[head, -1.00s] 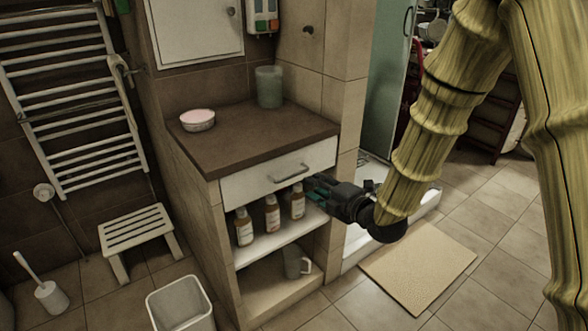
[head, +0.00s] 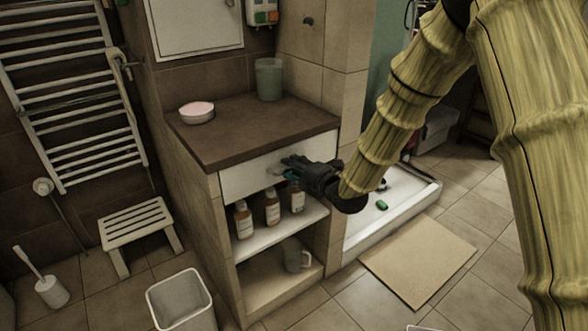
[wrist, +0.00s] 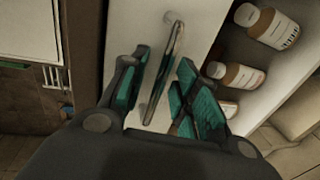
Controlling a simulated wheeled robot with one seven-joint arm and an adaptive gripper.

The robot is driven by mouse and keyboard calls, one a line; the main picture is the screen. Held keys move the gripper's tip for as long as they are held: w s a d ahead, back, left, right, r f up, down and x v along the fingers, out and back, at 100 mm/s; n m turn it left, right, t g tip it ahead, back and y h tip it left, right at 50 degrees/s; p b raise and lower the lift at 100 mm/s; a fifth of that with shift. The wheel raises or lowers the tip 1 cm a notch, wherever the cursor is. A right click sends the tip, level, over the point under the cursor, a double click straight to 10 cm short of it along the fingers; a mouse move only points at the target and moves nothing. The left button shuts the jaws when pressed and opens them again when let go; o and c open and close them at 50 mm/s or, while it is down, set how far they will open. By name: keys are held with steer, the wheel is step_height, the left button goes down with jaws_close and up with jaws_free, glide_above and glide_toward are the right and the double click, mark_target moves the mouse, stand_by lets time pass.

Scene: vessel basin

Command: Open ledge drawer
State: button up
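The white ledge drawer (head: 240,180) is closed under the brown ledge top (head: 250,128) in the head view. My gripper (head: 285,171) is in front of it, at the handle, and hides most of the handle there. In the wrist view the metal drawer handle (wrist: 170,62) runs between the two teal-padded fingers of my gripper (wrist: 160,88). The fingers are apart, one on each side of the bar. The drawer front (wrist: 140,30) lies just behind the handle.
Several amber bottles (head: 272,207) stand on the open shelf just below the drawer. A grey mug (head: 294,256) sits on the lower shelf. A white bin (head: 180,302) is on the floor.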

jaws_close()
